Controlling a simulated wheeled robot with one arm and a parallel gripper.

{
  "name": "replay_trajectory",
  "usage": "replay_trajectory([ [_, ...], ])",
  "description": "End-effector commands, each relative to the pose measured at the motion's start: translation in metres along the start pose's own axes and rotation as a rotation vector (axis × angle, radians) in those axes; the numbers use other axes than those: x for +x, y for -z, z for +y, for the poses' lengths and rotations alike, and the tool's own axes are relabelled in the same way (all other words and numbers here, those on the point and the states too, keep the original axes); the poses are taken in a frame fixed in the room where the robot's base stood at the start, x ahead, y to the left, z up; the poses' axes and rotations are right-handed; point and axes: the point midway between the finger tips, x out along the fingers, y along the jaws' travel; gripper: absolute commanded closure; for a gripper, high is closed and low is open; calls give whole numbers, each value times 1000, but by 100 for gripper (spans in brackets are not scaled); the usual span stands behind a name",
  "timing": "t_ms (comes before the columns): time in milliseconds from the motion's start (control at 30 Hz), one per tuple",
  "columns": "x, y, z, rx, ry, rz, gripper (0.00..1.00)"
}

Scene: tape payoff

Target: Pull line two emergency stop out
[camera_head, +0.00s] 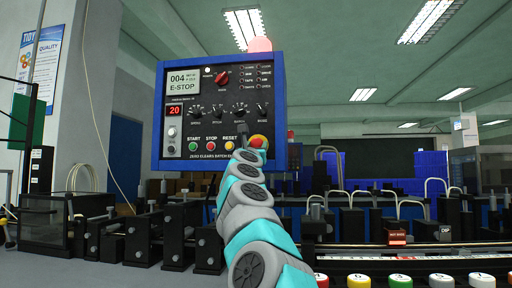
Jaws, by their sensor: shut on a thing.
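A blue-framed control panel (277,85) hangs in front of me, with a display (183,82) reading "004" and "E-STOP". The red emergency stop button (259,140) with a yellow surround sits at the panel's lower right corner. My gripper (251,134) is at this button, shut on it, at the end of my raised teal and grey arm. The arm and gripper hide part of the button, and the fingertips are small, so how deep the button sits cannot be told.
Left of the button are green START (193,146), red STOP (211,146) and yellow RESET (229,145) buttons. A red rotary switch (222,78) is above. Black machinery stands low behind; coloured caps line the lower right edge.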

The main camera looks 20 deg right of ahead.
Motion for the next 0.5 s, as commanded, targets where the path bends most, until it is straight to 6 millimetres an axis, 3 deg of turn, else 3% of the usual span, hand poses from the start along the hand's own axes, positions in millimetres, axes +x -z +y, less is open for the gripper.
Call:
replay_trajectory([
  [33,0,0,0,0,0,0,81],
  [200,0,0,0,0,0,0,100],
  [500,0,0,0,0,0,0,100],
])
